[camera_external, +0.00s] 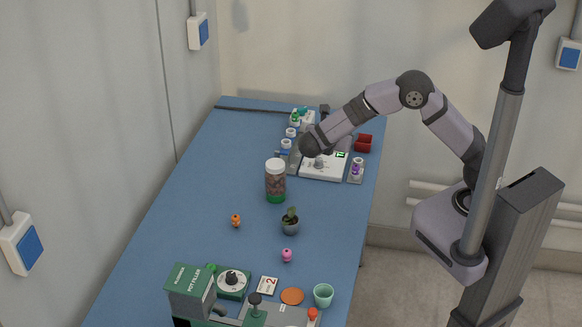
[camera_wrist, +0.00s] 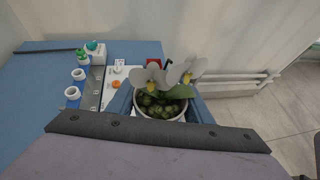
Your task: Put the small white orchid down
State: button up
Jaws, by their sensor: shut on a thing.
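The small white orchid (camera_wrist: 152,77) has pale petals with yellow centres and stands in a round pot of dark green lumps, seen in the wrist view. My gripper (camera_wrist: 160,106) is shut on its pot, with one blue-grey finger at each side. In the external view my gripper (camera_external: 308,152) is over the far part of the blue table, by a white device (camera_external: 323,170) with a green display. The orchid is mostly hidden there by my arm. I cannot tell whether the pot touches anything below it.
A jar of brown pieces (camera_external: 275,181) stands left of the device. A purple flower (camera_external: 356,167) and a red box (camera_external: 363,143) stand right. White round cups (camera_wrist: 78,75) line a grey strip. The left table is clear.

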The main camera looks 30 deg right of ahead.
send_over(337, 195)
notch_tip(337, 195, down, 11)
jog(key=shift+s+a+f+p, duration=0.1)
jog(key=shift+f+p, duration=1.3)
jog(key=shift+f, duration=3.4)
jog(key=shift+f, duration=0.2)
jog(key=o, duration=1.1)
jog(key=shift+o, duration=0.2)
jog(key=shift+r, duration=0.15)
